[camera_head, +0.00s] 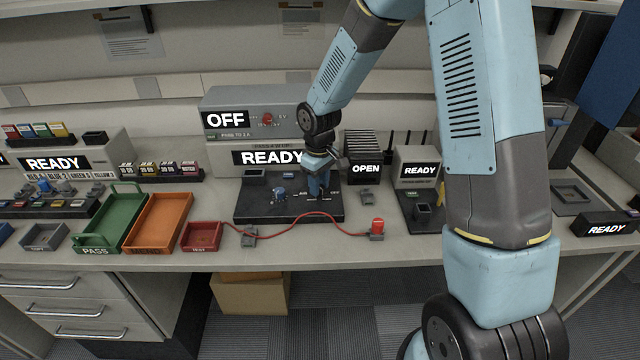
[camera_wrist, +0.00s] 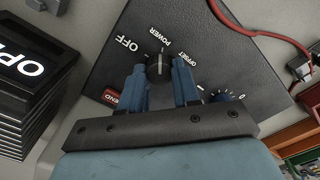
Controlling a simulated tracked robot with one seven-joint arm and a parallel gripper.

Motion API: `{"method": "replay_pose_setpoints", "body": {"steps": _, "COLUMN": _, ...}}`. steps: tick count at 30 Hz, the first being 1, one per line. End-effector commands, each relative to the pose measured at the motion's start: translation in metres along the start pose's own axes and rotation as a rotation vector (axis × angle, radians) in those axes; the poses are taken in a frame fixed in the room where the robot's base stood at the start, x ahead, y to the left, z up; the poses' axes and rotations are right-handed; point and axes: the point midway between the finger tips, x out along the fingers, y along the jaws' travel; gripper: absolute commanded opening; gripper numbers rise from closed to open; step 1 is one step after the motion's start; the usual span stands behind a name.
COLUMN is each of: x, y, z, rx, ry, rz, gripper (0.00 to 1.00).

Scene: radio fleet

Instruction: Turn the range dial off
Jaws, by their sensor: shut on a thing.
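My gripper (camera_wrist: 160,85) reaches down onto the sloped black panel (camera_wrist: 110,75), and its two blue fingers are shut on a black dial (camera_wrist: 158,68). The dial has a white pointer line aimed roughly at the word POWER. OFF is printed to one side of it and OFFSET to the other. The panel shows no readable word "range". In the head view, my gripper (camera_head: 319,185) is at the right part of the black panel (camera_head: 255,213) and covers the dial.
A blue dial (camera_head: 278,193) sits left of my gripper on the panel, and a red SEND button (camera_wrist: 110,97) shows beside the fingers. A rack reading OPEN (camera_head: 364,168) stands close right. Displays reading OFF (camera_head: 226,119) and READY (camera_head: 270,157) stand behind. A red cable (camera_head: 320,213) crosses in front.

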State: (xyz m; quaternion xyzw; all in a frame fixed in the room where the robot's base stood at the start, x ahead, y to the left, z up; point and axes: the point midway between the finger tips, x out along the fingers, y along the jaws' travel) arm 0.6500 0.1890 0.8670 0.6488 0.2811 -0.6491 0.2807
Motion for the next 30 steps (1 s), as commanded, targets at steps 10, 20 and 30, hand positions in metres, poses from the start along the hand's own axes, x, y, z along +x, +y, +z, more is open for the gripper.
{"method": "replay_pose_setpoints", "body": {"steps": 10, "x": -0.0007, "y": 0.0013, "z": -0.0004, "rx": -0.326, "ry": 0.002, "rz": 0.001, "gripper": 0.01}}
{"method": "replay_pose_setpoints", "body": {"steps": 20, "x": -0.0007, "y": 0.0017, "z": -0.0003, "rx": -0.625, "ry": 0.002, "rz": 0.002, "gripper": 0.01}}
{"method": "replay_pose_setpoints", "body": {"steps": 30, "x": -0.0006, "y": 0.0016, "z": -0.0006, "rx": -0.842, "ry": 0.002, "rz": 0.003, "gripper": 0.01}}
